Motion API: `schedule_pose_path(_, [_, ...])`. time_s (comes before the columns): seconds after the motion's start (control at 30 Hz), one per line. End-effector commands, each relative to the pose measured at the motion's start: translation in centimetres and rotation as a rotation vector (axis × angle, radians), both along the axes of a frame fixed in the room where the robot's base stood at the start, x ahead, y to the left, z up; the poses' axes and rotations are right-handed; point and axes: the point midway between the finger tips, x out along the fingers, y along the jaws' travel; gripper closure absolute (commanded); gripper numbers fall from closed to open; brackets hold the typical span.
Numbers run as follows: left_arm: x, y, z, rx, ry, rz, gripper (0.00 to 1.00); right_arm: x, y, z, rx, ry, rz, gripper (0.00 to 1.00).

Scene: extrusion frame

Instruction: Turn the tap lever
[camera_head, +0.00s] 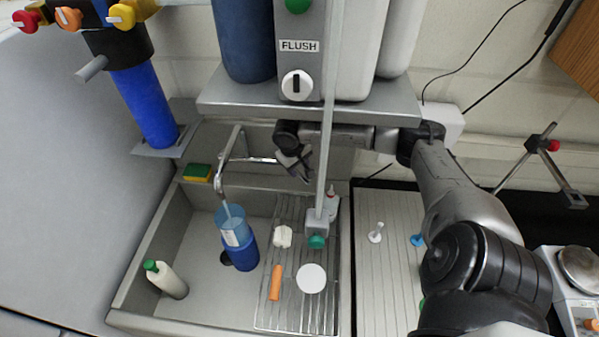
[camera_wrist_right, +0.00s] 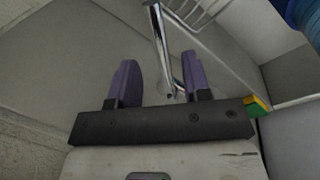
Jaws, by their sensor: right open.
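The chrome tap (camera_head: 220,180) rises at the back of the sink, and its spout hangs over a blue bottle (camera_head: 240,245). A thin chrome bar that looks like the tap lever (camera_head: 250,160) runs right from the tap toward my right gripper (camera_head: 300,170). My right gripper is open, with its arm reaching in from the right under the shelf. In the right wrist view its two purple fingers (camera_wrist_right: 160,80) stand apart, and a chrome bar (camera_wrist_right: 159,40) passes between them. I cannot tell whether either finger touches it. My left gripper is out of view.
A grey shelf (camera_head: 225,105) with large containers hangs above my right gripper. A clear upright post (camera_head: 328,130) stands just right of it. A yellow-green sponge (camera_head: 197,172) lies left of the tap. A drying rack (camera_head: 290,235) holds small items; a white bottle (camera_head: 168,280) leans in the sink.

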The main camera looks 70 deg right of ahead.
Motion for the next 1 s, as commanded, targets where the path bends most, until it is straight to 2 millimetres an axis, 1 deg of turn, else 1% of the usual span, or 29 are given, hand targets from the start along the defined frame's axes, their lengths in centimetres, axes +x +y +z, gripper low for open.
schedule_pose_path(0.03, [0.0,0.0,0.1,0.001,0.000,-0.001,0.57,-0.1,-0.1,-0.7,0.000,0.003,-0.001,0.56])
schedule_pose_path(0.1, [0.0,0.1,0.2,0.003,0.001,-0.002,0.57,-0.2,-0.3,-1.6,-0.001,0.002,0.000,0.56])
schedule_pose_path(0.3, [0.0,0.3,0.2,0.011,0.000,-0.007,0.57,-0.3,-0.6,-3.4,0.000,0.001,0.000,0.56])
schedule_pose_path(0.5, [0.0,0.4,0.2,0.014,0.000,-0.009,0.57,-0.4,-0.7,-4.0,-0.001,0.000,0.001,0.56])
schedule_pose_path(0.77, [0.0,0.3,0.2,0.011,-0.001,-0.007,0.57,-0.4,-0.7,-4.0,-0.001,0.000,0.001,0.56])
schedule_pose_path(1.0, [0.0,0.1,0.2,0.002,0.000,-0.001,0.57,-0.4,-0.7,-4.0,-0.001,0.000,0.001,0.79])
